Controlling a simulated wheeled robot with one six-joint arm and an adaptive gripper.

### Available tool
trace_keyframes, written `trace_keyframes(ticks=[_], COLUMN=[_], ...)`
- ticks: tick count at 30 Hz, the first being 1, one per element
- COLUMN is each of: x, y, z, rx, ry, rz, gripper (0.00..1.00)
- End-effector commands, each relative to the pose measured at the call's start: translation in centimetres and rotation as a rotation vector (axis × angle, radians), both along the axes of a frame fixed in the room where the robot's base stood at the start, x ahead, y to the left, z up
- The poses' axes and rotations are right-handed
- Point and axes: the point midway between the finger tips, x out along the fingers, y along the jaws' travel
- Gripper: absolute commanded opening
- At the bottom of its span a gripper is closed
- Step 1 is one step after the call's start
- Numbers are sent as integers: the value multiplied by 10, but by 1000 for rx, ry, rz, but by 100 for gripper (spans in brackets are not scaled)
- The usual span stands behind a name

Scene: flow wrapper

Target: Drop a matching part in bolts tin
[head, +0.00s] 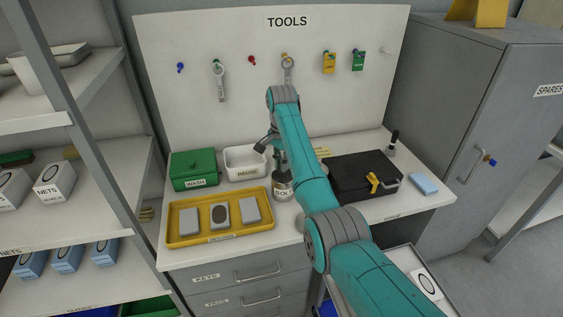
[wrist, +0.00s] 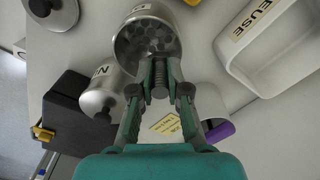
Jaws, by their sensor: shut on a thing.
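The bolts tin (head: 283,191) is a metal can with a white label that reads "BOLT". It stands on the worktop between the yellow tray and the black case, partly behind my arm. In the wrist view the open tin (wrist: 124,52) shows several grey round pieces inside. My gripper (wrist: 160,78) has its fingertips close together at the tin's near rim in that view. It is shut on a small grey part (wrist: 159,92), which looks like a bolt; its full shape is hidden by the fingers. I cannot tell how high the part is above the tin.
A white REUSE tub (head: 245,161), green WASH box (head: 194,169), yellow tray (head: 240,237) and black case (head: 352,172) crowd the worktop.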

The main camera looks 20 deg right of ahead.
Motion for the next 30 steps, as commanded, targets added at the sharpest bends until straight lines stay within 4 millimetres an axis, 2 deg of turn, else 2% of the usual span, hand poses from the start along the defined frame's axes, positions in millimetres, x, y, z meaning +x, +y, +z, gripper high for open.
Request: trace_keyframes(ticks=[27, 28, 30], x=[0, 0, 0], y=[0, 0, 0], z=[-15, -15, -15], rx=[0, 0, 0], ry=[0, 0, 0], rz=[0, 0, 0], gripper=[0, 18, 35])
